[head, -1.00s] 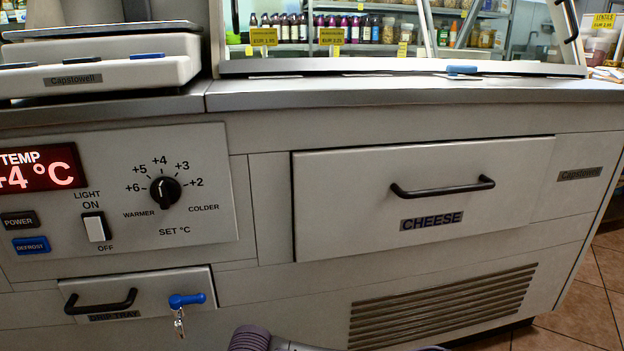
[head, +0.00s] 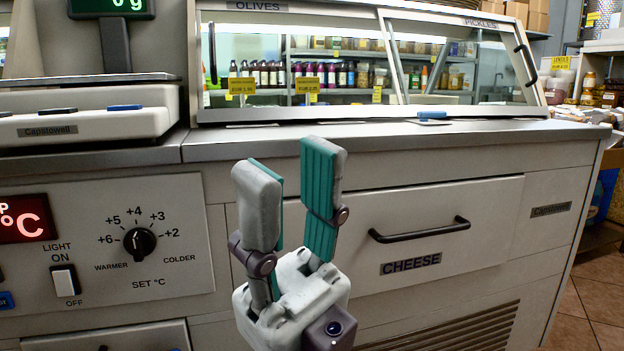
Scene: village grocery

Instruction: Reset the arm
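My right gripper (head: 288,205) stands upright in the middle of the head view, in front of the counter, left of the cheese drawer. Its two grey fingers with green pads are apart, and nothing is between them. My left gripper is out of view. The cheese drawer (head: 480,245) is shut, with a black bar handle (head: 420,231). The control panel (head: 185,255) on the left has a round dial (head: 140,241) and a light switch (head: 65,281).
A scale (head: 85,112) stands on the counter at the left. A glass display case (head: 300,70) with olives and pickles labels stands behind. A small blue object (head: 432,115) lies on the countertop (head: 350,138). Tiled floor (head: 585,310) shows at the lower right.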

